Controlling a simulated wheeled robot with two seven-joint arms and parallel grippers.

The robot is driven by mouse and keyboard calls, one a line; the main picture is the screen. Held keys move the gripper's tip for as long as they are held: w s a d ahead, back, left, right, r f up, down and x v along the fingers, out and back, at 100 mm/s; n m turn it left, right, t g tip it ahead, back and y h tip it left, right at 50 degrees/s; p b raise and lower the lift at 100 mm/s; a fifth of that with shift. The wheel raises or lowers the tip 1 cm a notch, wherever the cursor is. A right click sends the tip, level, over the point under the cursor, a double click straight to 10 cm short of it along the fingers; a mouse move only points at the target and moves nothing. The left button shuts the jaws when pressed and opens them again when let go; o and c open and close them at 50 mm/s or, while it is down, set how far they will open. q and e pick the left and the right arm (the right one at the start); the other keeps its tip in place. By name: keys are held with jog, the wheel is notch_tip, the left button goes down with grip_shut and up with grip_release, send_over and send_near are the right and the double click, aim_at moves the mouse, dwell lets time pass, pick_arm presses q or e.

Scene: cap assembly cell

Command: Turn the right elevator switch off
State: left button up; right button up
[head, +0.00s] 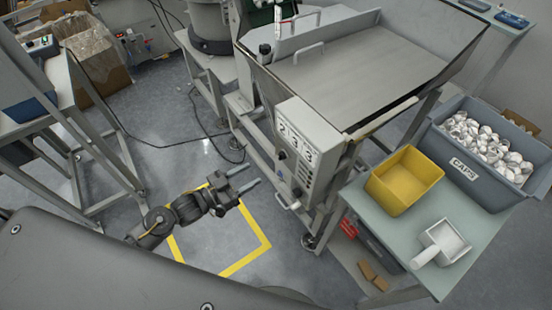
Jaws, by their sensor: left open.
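The grey control box (307,150) is fixed to the front of the steel hopper machine (350,72) at centre. It carries numbered displays, small black knobs (281,155) on its left side and a panel of small buttons. I cannot tell which of these is the right elevator switch or whether it is on. My left gripper (258,175) is open and empty, to the left of the control box and apart from it, its fingers pointing right towards the box. My right gripper is not in view.
Another bench (62,110) stands at left. Yellow floor tape (247,262) marks clear floor below my gripper. Cables lie behind it.

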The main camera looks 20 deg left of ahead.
aim_at(279, 159)
pick_arm(q)
jog(key=shift+p+x, duration=0.95)
jog(key=shift+x, duration=4.4)
jog(key=shift+a, duration=0.1)
jog(key=c, duration=1)
